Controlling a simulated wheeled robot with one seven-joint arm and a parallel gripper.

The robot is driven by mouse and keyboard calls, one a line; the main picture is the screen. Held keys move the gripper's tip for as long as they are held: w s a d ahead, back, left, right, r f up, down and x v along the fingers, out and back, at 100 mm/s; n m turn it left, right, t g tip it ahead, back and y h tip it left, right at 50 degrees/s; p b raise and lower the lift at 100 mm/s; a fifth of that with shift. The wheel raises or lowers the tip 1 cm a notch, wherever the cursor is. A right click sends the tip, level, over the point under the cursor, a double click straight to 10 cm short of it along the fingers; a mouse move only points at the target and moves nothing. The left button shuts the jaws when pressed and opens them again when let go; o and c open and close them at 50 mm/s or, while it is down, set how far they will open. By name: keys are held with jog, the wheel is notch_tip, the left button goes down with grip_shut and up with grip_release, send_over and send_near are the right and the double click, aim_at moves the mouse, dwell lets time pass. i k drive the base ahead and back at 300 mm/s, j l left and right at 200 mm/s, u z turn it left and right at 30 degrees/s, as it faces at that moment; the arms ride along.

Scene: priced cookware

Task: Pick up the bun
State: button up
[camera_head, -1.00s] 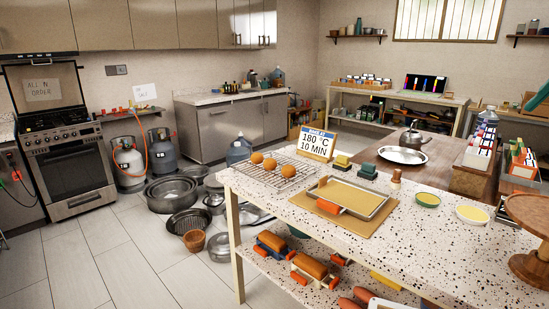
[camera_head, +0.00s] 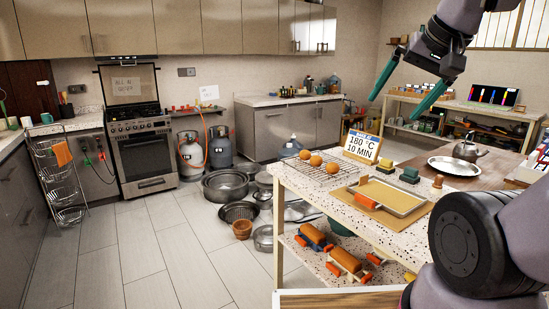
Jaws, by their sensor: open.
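Three round orange-brown buns sit close together on a wire cooling rack (camera_head: 345,181) at the left end of the speckled counter. They are the far-left bun (camera_head: 305,154), the middle bun (camera_head: 316,160) and the near-right bun (camera_head: 332,168). My gripper (camera_head: 393,108) hangs in the upper right of the head view, its two teal fingers spread wide and empty. In the picture it is above and to the right of the buns, apart from them.
A sign (camera_head: 362,146) reading 180 °C 10 MIN stands behind the rack. A tray (camera_head: 402,198) on a tan board lies to the right. Pots (camera_head: 225,186) crowd the floor left of the counter (camera_head: 311,189). The tiled floor further left is clear.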

aim_at(304, 156)
jog(key=i+j+z, duration=0.2)
jog(key=i+j, duration=0.65)
jog(key=i+j+z, duration=0.2)
jog(key=i+j, duration=0.7)
jog(key=j, duration=0.1)
